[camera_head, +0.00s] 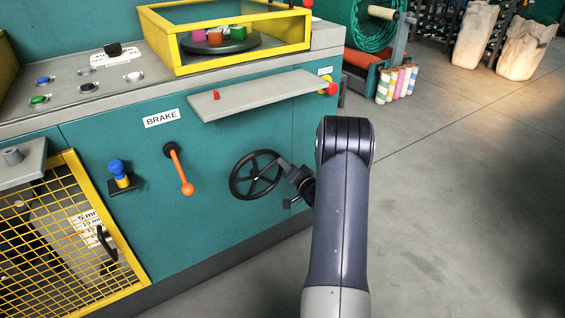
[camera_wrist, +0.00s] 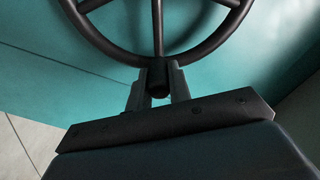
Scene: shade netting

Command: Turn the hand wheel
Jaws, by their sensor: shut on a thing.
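The black hand wheel (camera_head: 233,184) is mounted on the teal front of the machine, right of the brake lever. It has a round rim and several spokes. My gripper (camera_head: 284,167) reaches it from the right, at its right side. In the wrist view the lower part of the wheel's rim (camera_wrist: 103,45) crosses the top of the picture. There my gripper (camera_wrist: 158,80) has its two fingers closed on either side of a short dark part at the rim, where a spoke meets it. The far part of the wheel is cut off in the wrist view.
The brake lever (camera_head: 181,172) with an orange handle is left of the wheel. A grey shelf (camera_head: 256,97) juts out above the wheel, with a red knob (camera_head: 330,88) near its right end. A yellow mesh guard (camera_head: 75,230) stands at lower left. The floor (camera_head: 450,200) at right is clear.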

